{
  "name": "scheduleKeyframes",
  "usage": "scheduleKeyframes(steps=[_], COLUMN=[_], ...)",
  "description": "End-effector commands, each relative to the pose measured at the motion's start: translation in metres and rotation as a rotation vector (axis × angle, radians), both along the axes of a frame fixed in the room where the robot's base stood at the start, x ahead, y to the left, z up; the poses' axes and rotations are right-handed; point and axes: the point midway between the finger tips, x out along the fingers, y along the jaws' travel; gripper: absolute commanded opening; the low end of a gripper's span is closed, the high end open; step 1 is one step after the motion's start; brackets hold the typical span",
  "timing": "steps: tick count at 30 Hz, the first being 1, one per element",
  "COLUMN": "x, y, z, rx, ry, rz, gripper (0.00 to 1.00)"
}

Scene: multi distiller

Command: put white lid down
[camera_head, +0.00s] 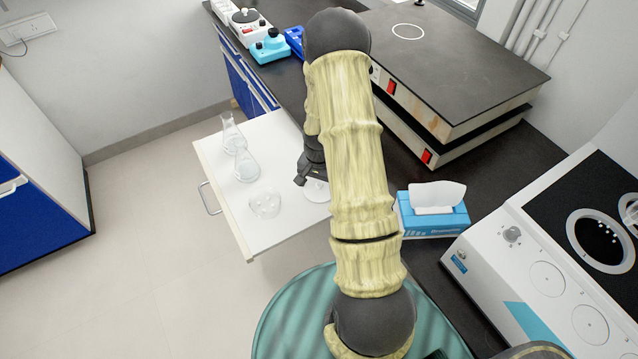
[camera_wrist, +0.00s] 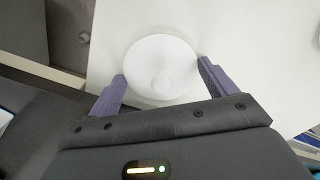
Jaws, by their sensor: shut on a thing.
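The white lid (camera_wrist: 160,52) is a round disc with a small knob at its middle, seen from above in the wrist view. My gripper (camera_wrist: 162,74) is shut on it, with one purple finger at each side of its rim. In the head view the lid (camera_head: 316,190) shows partly, just below my dark gripper (camera_head: 306,180), over the right part of the open white drawer (camera_head: 285,215). My arm hides part of the lid there. I cannot tell whether the lid touches the drawer surface.
Two glass flasks (camera_head: 246,165) and a clear glass dish (camera_head: 264,203) stand in the drawer, left of my gripper. On the dark bench (camera_head: 530,150) are a blue tissue box (camera_head: 432,215), stacked hotplates (camera_head: 455,65) and a white instrument (camera_head: 540,265). The drawer's front left is bare.

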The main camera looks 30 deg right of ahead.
Motion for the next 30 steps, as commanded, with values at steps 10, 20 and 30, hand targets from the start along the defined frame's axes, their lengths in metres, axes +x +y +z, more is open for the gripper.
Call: scheduleKeyframes(steps=[10, 20, 30], x=[0.000, 0.001, 0.001], y=[0.000, 0.000, 0.000], z=[-0.003, 0.007, 0.061], rx=[0.000, -0.001, -0.002], ry=[0.000, -0.002, -0.006], rz=[0.000, 0.000, 0.000], gripper=[1.00, 1.00, 1.00])
